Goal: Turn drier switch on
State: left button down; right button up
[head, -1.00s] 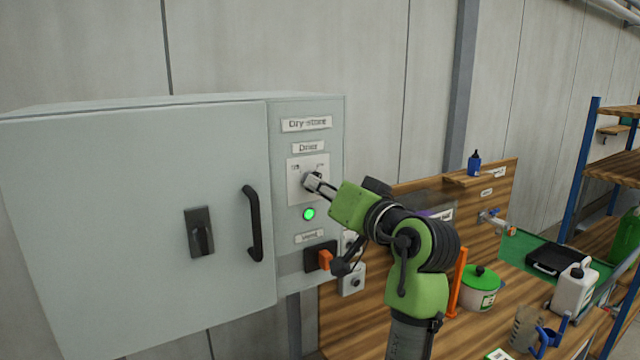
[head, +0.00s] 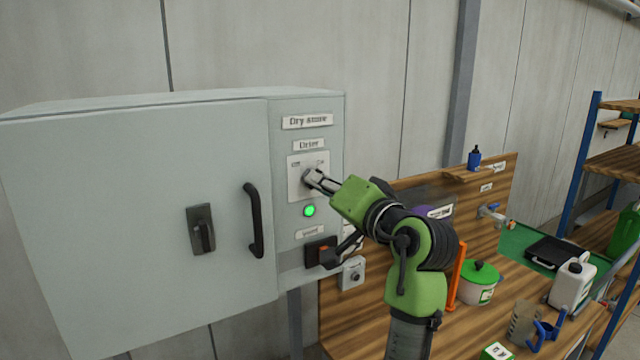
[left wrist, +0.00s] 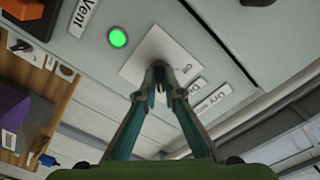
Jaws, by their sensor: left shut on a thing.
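The drier switch (head: 307,176) is a small knob on a white plate (head: 295,189) under the "Drier" label (head: 308,145), on the grey dry store cabinet's right-hand panel. My left gripper (head: 313,180) is shut on the switch, its fingertips close to the plate. In the left wrist view, the fingertips (left wrist: 160,82) meet at the white plate (left wrist: 140,66) and hide most of the knob, so its setting is unclear. A green lamp (head: 309,211) glows just below the plate. My right gripper is not in view.
The cabinet door has a black handle (head: 254,221) and a dark latch (head: 201,230), left of the panel. A vent switch (head: 318,252) sits below, partly hidden by my arm. A wooden bench with a green-lidded pot (head: 480,284) and a white canister (head: 572,284) stands right.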

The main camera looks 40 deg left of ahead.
pick_arm(q)
jog(key=c, duration=2.2)
grip_release()
jog(key=shift+d, duration=0.1)
jog(key=shift+o, duration=0.2)
notch_tip(320, 180, up, 10)
jog(key=shift+r, duration=0.1)
jog(key=shift+w, duration=0.1)
